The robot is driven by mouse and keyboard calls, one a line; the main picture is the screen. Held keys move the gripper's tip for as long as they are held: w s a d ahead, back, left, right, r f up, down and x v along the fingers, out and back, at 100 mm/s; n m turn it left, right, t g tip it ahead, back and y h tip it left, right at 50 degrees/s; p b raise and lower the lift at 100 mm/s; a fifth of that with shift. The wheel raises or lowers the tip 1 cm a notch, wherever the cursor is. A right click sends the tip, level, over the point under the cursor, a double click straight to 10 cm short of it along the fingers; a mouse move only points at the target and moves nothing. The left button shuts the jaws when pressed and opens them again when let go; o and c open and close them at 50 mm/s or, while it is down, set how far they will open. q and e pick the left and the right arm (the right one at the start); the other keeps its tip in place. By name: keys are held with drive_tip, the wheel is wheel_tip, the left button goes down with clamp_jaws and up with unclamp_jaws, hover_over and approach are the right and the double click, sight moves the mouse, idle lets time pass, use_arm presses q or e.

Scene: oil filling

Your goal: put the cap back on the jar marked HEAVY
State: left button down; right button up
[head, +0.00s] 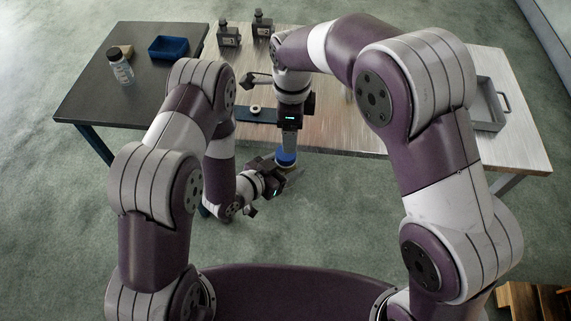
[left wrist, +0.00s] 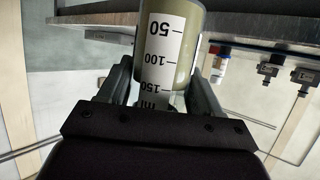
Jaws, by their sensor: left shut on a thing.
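My left gripper (head: 290,177) is shut on a jar (left wrist: 175,45) with a white scale strip and olive-coloured contents. The jar shows between the fingers in the left wrist view (left wrist: 165,95). The word HEAVY is not readable on it. In the head view a blue round piece (head: 286,157) sits right above the left gripper, directly under my right gripper (head: 288,150). I cannot tell whether this is the cap or whether the right fingers grip it. The right fingertips are too small and hidden to read.
A dark mat (head: 243,115) with a small pale round piece (head: 255,109) lies near the table's front edge. Two dark bottles (head: 228,36) (head: 262,24), a blue tray (head: 168,47), a pale bottle (head: 121,70) and a grey tray (head: 490,106) stand on the tables.

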drive_tip(key=s+d+r, duration=0.1)
drive_tip(key=d+r, duration=0.1)
drive_tip(key=d, duration=0.6)
drive_tip(key=s+d+r, duration=0.2)
drive_tip(key=d, duration=0.6)
drive_tip(key=s+d+f+n, duration=0.2)
drive_tip(key=s+n, duration=0.3)
drive_tip(key=n, duration=0.4)
drive_tip(key=s+d+f+n+t, duration=0.1)
drive_tip(key=s+d+f+n, duration=0.2)
drive_tip(key=s+n, duration=0.3)
drive_tip(key=n, duration=0.3)
drive_tip(key=shift+d, duration=0.3)
drive_tip(key=shift+a, duration=0.1)
